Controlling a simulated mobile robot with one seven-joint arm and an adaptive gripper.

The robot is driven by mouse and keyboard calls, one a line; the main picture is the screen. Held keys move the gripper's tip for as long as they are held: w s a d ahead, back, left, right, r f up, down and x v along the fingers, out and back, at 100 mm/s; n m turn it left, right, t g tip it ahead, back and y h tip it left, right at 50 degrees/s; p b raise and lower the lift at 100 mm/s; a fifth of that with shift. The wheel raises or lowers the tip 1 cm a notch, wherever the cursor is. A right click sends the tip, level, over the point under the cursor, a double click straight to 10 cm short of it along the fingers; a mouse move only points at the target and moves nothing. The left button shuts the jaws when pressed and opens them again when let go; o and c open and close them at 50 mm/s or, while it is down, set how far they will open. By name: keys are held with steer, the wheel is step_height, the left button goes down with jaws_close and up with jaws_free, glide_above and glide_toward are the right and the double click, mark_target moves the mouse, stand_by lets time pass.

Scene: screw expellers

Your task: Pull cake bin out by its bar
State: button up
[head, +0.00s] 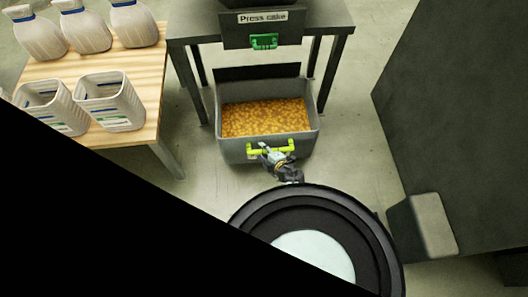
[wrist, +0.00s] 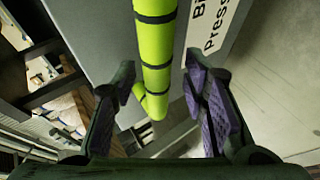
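The cake bin (head: 225,147) is a grey open-topped box filled with golden-brown press cake (head: 265,119). It stands in front of and partly below the dark press table (head: 185,31). The yellow-green bar (head: 286,149) runs across its front wall. My gripper (head: 266,152) is at the bar, near its middle. In the wrist view my gripper (wrist: 160,100) is open, with one finger on each side of the bar (wrist: 154,45). I see gaps between the bar and both finger pads. Whether the bar is fully between the pads in depth is hard to tell.
A wooden table (head: 150,88) with several white jugs (head: 85,27) and open containers (head: 110,102) stands to the left. A green handle (head: 264,41) sits under the "Press cake" label. A large dark cabinet (head: 460,100) is at right. Floor (head: 350,140) between bin and cabinet is clear.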

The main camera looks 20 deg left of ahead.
steer(key=v, duration=1.2)
steer(key=shift+w, duration=0.1)
stand_by(0.4)
